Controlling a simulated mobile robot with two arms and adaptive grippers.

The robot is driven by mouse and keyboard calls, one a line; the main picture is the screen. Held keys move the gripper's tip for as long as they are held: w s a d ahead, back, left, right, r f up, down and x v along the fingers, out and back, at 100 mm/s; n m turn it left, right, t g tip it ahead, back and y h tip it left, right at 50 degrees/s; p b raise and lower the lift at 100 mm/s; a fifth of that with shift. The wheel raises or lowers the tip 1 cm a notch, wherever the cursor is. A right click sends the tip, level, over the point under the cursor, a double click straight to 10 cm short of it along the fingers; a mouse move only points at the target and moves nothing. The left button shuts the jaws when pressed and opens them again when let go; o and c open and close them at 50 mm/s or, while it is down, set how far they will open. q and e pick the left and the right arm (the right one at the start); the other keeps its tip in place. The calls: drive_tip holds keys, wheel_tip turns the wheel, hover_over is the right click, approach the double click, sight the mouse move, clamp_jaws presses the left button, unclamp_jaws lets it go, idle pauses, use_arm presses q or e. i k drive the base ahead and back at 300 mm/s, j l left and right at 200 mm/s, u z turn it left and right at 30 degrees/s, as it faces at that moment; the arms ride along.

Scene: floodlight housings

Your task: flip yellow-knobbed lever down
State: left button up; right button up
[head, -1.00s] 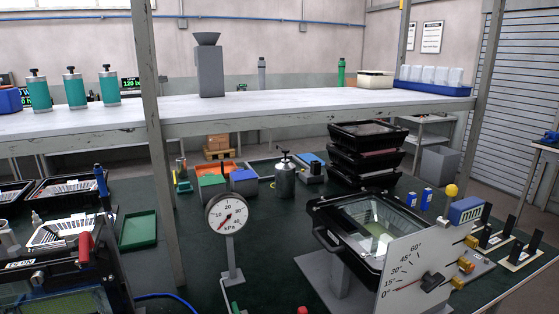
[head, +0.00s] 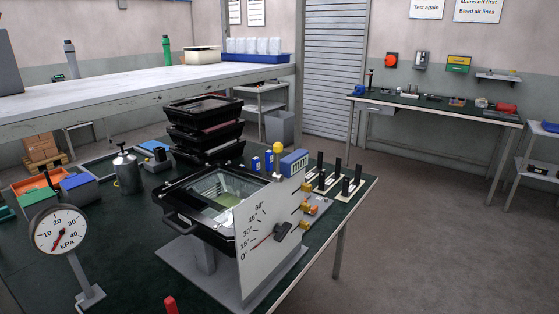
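The yellow-knobbed lever shows as a yellow ball (head: 278,147) on a short stalk, standing up behind the white angle plate (head: 262,238). It is beside a blue box with a counter face (head: 294,163). The foot of the lever is hidden. A black-framed floodlight housing (head: 215,200) with a glass front sits tilted on a grey stand to the left of the plate. The plate has a degree scale and a dark knob with a red pointer near the low end of the scale. Neither of my grippers is in view.
A round pressure gauge (head: 59,230) stands at front left. Stacked black housings (head: 205,130) and a grey canister (head: 127,172) are behind. Black upright clamps (head: 337,176) stand near the table's right edge. Open floor (head: 430,230) lies to the right, before a back workbench (head: 440,108).

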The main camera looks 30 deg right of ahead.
sight(278, 147)
drive_tip(key=k+l+u, duration=0.15)
drive_tip(key=l, duration=0.25)
drive_tip(key=k+l+u, duration=0.1)
drive_tip(key=l, duration=0.3)
drive_tip(key=k+l+u, duration=0.15)
drive_tip(key=l, duration=0.2)
drive_tip(key=k+l+u, duration=0.15)
drive_tip(key=l, duration=0.2)
drive_tip(key=k+l+u, duration=0.15)
drive_tip(key=l, duration=0.2)
drive_tip(key=k, duration=0.05)
